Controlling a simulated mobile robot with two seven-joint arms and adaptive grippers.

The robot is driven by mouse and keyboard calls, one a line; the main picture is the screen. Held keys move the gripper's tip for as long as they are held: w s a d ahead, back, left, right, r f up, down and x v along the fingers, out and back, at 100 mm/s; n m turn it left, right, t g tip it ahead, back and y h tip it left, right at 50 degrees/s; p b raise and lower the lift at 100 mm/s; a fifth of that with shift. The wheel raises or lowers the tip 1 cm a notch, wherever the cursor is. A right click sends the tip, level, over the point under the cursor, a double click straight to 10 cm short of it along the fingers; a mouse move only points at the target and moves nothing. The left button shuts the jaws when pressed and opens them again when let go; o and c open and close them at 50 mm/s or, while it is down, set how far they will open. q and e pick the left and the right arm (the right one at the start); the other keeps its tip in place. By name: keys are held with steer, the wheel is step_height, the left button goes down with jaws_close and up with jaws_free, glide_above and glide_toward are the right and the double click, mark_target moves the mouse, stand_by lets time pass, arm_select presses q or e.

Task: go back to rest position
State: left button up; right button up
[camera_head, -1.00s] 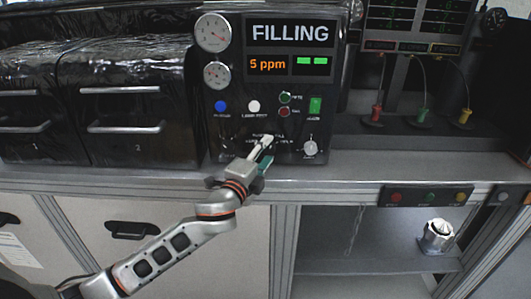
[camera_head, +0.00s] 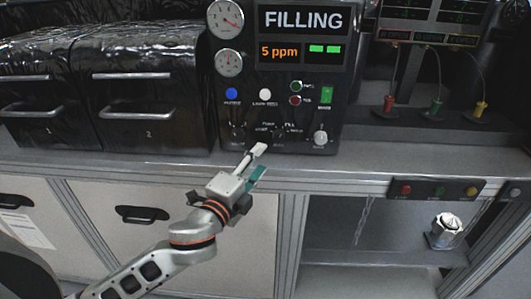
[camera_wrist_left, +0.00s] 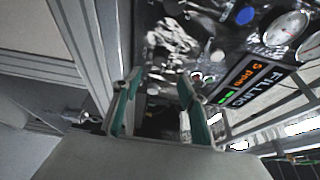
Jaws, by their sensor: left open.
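My left gripper (camera_head: 258,163) is open and empty in the head view. It is in front of the bench edge, below the black control panel (camera_head: 250,112). In the left wrist view its two green-padded fingers (camera_wrist_left: 158,108) stand apart with nothing between them. The panel carries a screen reading FILLING (camera_head: 304,20) and a line reading 5 ppm with green bars. A dark knob (camera_head: 279,134) and a light knob (camera_head: 320,137) sit low on the panel, apart from the gripper. My right gripper is not in view.
Two black drawer units (camera_head: 150,90) stand on the bench at left. A metal housing (camera_head: 444,231) sits on the shelf below the bench at right. A button strip (camera_head: 436,190) is on the bench edge.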

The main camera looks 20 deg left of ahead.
arm_select(q)
steer(key=shift+s+a, duration=0.1)
steer(key=shift+s, duration=0.6)
steer(key=s+f+n+g, duration=0.2)
steer(key=s+f+n, duration=0.15)
steer(key=f, duration=0.65)
steer(key=s+f+n+g, duration=0.2)
steer(key=s+f+n, duration=0.15)
steer(key=f, duration=0.55)
steer(key=s+f+n+g, duration=0.2)
steer(key=s+f+n, duration=0.15)
steer(key=f, duration=0.65)
steer(key=s+f+n+g, duration=0.1)
steer(key=s+f+n, duration=0.3)
steer(key=s+f, duration=0.5)
steer(key=shift+s+a+f+n+g, duration=0.25)
steer(key=shift+s+f+n+g, duration=0.1)
steer(key=shift+s, duration=0.55)
